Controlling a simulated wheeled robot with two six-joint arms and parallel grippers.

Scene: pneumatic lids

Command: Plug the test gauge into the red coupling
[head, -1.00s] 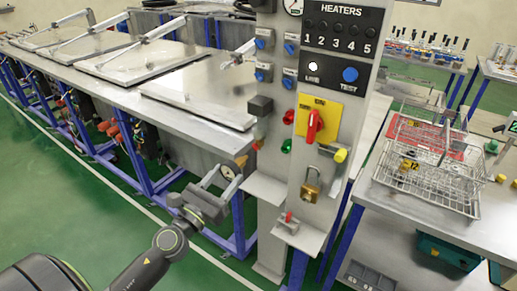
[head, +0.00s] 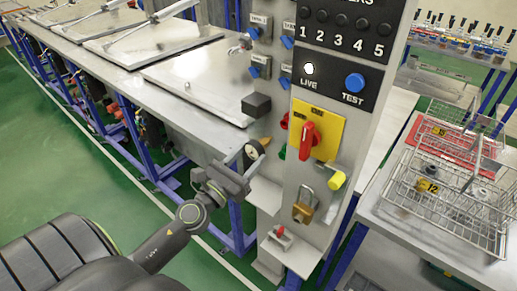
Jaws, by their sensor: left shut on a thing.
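My left gripper (head: 242,160) is shut on the test gauge (head: 254,149), a small round gauge with a pale dial and a brass-coloured tip. The gauge is in front of the left side of the grey control column, its tip toward the right. The red coupling (head: 285,120) sticks out at the left edge of the column's front, above and to the right of the gauge. A green coupling (head: 281,153) sits below it, partly hidden near the gauge. The gauge looks apart from the red coupling, though depth is hard to tell. My right gripper is out of view.
A dark box (head: 256,104) juts from the column just above the gauge. Right of the couplings are a yellow plate with a red switch (head: 307,141), a padlock (head: 304,208) and a yellow knob (head: 337,180). A wire basket (head: 410,190) stands on the right bench.

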